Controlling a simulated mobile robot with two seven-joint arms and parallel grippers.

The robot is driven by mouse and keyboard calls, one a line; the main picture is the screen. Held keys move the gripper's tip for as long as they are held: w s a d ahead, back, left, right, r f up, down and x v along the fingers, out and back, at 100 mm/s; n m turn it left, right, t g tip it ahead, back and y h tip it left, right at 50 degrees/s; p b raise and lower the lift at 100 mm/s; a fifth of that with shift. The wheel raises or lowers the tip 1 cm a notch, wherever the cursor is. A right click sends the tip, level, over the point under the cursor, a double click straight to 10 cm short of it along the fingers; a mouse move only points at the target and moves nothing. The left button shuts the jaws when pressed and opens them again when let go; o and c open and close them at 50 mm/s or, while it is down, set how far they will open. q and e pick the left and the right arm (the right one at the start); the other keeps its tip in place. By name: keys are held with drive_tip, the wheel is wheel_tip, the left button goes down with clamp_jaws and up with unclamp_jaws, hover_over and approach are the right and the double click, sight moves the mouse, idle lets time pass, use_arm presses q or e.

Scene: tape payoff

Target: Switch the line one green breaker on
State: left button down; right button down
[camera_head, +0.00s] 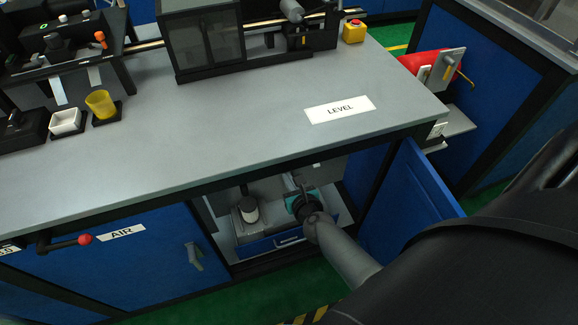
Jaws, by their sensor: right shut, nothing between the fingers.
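My right gripper (302,196) reaches into the open lower cabinet under the bench, its arm coming in from the right. It is shut and empty, pointing away into the cabinet, with its fingertips small and partly hidden by the wrist. I cannot make out a green breaker in this view. The inside of the cabinet behind the gripper is dark and partly covered by my arm, so I cannot tell whether the fingers touch anything. My left gripper is not in view.
The blue cabinet door (409,205) stands open close to my right arm. A grey unit with a black-and-white cylinder (249,210) is left of the gripper. The grey benchtop (230,125) overhangs the opening. A red-knobbed lever (84,240) sticks out at the left.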

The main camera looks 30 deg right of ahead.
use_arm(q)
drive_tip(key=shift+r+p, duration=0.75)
use_arm(e)
drive_tip(key=shift+r, duration=0.8)
